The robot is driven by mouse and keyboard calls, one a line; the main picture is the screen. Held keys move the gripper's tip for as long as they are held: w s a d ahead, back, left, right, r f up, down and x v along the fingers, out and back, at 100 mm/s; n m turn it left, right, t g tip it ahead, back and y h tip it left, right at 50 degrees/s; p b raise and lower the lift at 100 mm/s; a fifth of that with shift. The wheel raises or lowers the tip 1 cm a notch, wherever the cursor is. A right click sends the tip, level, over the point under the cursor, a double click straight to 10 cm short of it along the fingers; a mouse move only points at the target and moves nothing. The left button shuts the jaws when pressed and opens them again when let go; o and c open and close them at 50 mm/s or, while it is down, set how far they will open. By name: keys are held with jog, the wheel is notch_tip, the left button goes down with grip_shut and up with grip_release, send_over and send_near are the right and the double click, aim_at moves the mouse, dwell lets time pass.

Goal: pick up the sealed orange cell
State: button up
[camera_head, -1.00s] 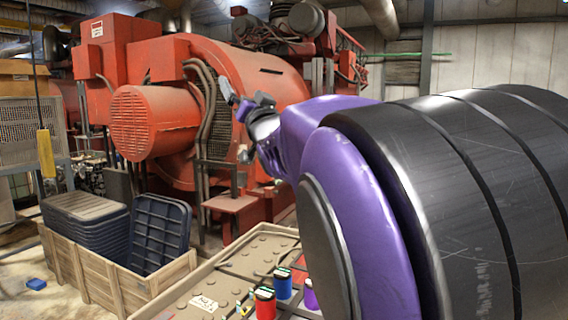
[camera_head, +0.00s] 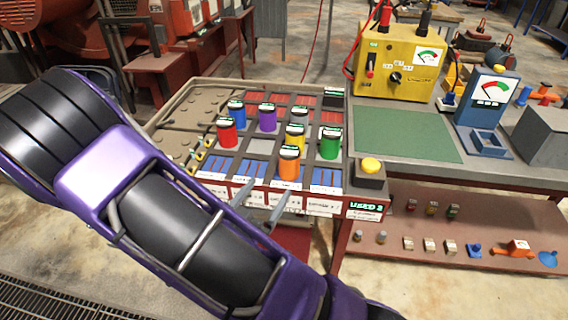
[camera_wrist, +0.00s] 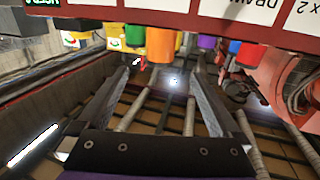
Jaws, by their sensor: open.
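The orange cell (camera_head: 289,168) stands upright at the front of the tray on the bench, with a dark cap and a green-and-white band on top. In the wrist view the orange cell (camera_wrist: 160,44) appears upside down at the top, beyond and between the fingertips. My gripper (camera_head: 263,194) is open and empty, at the tray's labelled front edge, to the lower left of the orange cell and apart from it. It also shows in the wrist view (camera_wrist: 164,72) with its two fingers spread wide.
A green cell (camera_head: 330,146), a yellow cell (camera_head: 295,139), a purple cell (camera_head: 267,121), a blue cell (camera_head: 237,115) and a red cell (camera_head: 227,134) stand close by. A yellow button box (camera_head: 370,174) is right of the tray. A green mat (camera_head: 406,134) lies clear.

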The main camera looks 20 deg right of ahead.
aim_at(285, 165)
jog(key=x, duration=1.1)
jog(key=shift+w+d+f, duration=0.1)
jog(key=shift+w+d, duration=0.1)
jog(key=shift+f+b+x, duration=0.15)
jog(key=shift+x, duration=1.15)
jog(key=shift+f+b+x, duration=0.15)
jog(key=shift+x, duration=1.15)
grip_shut()
jog(key=shift+r, duration=0.1)
